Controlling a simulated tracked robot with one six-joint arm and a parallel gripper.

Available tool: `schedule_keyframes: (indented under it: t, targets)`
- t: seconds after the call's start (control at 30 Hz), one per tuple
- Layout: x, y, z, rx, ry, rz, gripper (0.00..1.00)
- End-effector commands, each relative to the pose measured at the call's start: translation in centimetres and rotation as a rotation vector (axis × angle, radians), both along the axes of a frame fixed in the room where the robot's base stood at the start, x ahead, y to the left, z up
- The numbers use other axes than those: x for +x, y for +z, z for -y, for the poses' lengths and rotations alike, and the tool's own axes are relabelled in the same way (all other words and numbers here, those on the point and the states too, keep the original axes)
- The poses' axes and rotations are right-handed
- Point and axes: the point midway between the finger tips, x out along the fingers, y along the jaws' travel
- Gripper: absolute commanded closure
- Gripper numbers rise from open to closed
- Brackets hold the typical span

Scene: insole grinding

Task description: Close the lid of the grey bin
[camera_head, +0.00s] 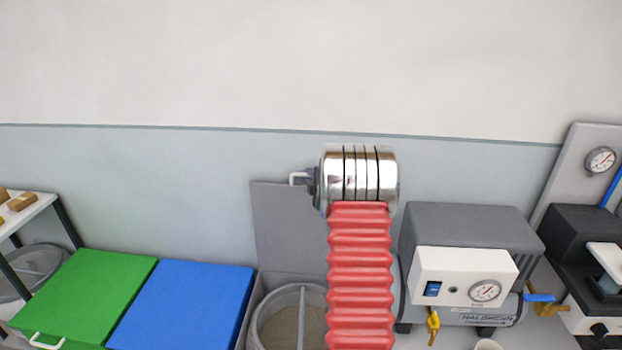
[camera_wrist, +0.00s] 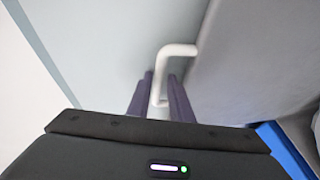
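The grey bin's lid (camera_head: 285,225) stands upright and open behind the bin (camera_head: 252,309), near the wall. A white bar handle (camera_head: 298,175) sits at its top edge. My gripper (camera_head: 311,181) is at the right end of this handle, its fingers partly hidden by my wrist. In the wrist view, the handle (camera_wrist: 178,50) reaches down between the two dark fingers of my gripper (camera_wrist: 160,82). A narrow gap shows beside the bar, so the fingers look open around it. The lid's grey face (camera_wrist: 245,60) fills the right side there.
A closed blue lid (camera_head: 185,305) and a closed green lid (camera_head: 90,290) lie left of the grey bin. A round mesh basket (camera_head: 268,330) is inside the grey bin. A grey compressor (camera_head: 470,235) stands close on the right. A shelf (camera_head: 30,212) is at far left.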

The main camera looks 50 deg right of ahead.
Motion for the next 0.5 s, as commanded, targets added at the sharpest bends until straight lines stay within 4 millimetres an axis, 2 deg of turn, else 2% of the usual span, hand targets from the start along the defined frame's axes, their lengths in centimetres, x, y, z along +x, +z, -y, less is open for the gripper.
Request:
schedule_keyframes:
  t: [0.07,0.33,0.5]
  targets:
    - [-0.02,0.02,0.01,0.0,0.0,0.0,0.81]
    - [-0.06,-0.01,0.01,0.0,-0.001,0.0,1.0]
    - [-0.06,-0.06,0.0,0.0,-0.001,-0.001,1.0]
